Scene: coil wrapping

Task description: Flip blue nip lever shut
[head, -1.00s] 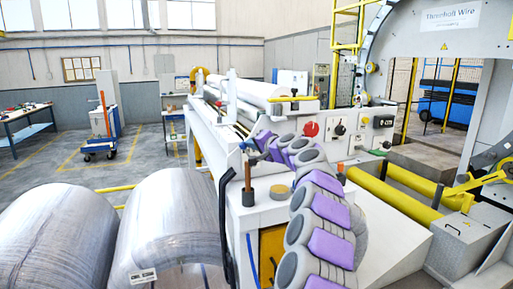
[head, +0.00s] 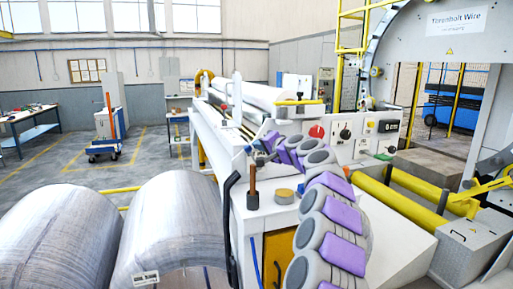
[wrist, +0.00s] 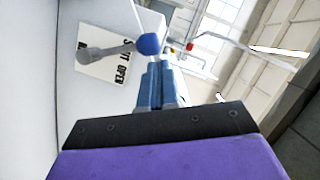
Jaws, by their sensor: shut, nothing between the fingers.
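The nip lever (wrist: 108,49) is a grey arm with a round blue knob (wrist: 148,44) in the wrist view. It runs from a grey pivot at the left, in front of a white label (wrist: 104,62) lettered OPEN and a partly hidden second word. My gripper (wrist: 158,68) has its blue fingers together and empty. Their tips are just below the knob in the picture; I cannot tell whether they touch it. In the head view my gripper (head: 262,157) is at the near end of the white machine, with the blue knob (head: 248,149) small beside it.
A brown-handled tool (head: 252,188) stands upright on the machine's near ledge, beside a round tan-topped piece (head: 284,196). A control panel with a red knob (head: 317,131) lies behind my arm. Large wire coils (head: 170,225) fill the lower left. Yellow rollers (head: 400,202) lie at right.

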